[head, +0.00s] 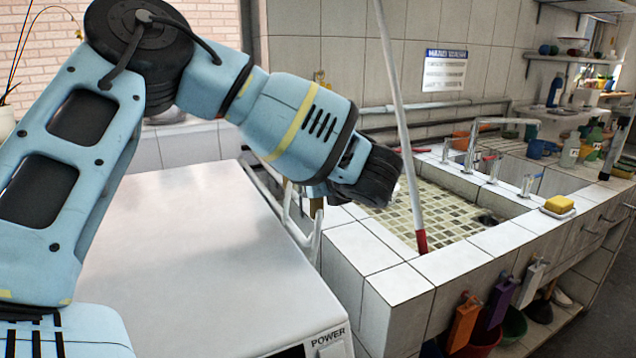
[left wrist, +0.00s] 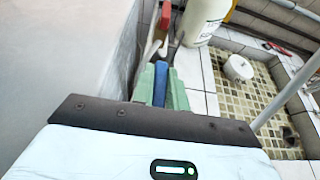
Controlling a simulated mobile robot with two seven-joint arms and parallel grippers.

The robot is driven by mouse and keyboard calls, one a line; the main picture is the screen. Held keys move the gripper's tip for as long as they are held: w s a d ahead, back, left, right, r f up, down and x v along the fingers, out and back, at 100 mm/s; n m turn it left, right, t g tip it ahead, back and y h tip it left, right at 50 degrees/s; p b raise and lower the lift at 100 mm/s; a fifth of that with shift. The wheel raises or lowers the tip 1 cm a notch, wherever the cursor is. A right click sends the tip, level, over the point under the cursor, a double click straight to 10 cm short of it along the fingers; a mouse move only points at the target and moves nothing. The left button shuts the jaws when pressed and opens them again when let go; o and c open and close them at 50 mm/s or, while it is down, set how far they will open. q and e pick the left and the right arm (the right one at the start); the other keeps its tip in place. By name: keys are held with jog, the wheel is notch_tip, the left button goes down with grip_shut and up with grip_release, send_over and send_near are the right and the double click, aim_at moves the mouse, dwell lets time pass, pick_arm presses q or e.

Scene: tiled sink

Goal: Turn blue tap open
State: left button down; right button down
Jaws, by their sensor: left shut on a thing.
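My left gripper (head: 322,200) reaches in from the left, over the gap between the white machine and the tiled sink; its fingertips are mostly hidden behind the wrist in the head view. In the left wrist view its green fingers (left wrist: 160,88) are shut on a narrow blue piece (left wrist: 160,83), which appears to be the blue tap's handle. The tap's body is hidden, and I cannot tell how far the handle is turned. A red-handled fitting (left wrist: 165,15) shows just beyond the fingers. My right gripper is in neither view.
The white machine (head: 190,250) fills the left and front. The tiled sink (head: 365,245) is to the right, with a pale pole with a red end (head: 421,240) leaning in it. A white bottle (left wrist: 203,22) stands close beyond the fingers. A yellow sponge (head: 559,204) lies on the right ledge.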

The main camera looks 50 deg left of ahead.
pick_arm(q)
jog(key=shift+r, duration=0.1)
dwell(0.4)
jog(key=c, duration=1.4)
grip_release()
jog(key=shift+a, duration=0.1)
jog(key=v, duration=0.8)
jog(key=shift+w+b, duration=0.2)
jog(key=shift+b, duration=0.15)
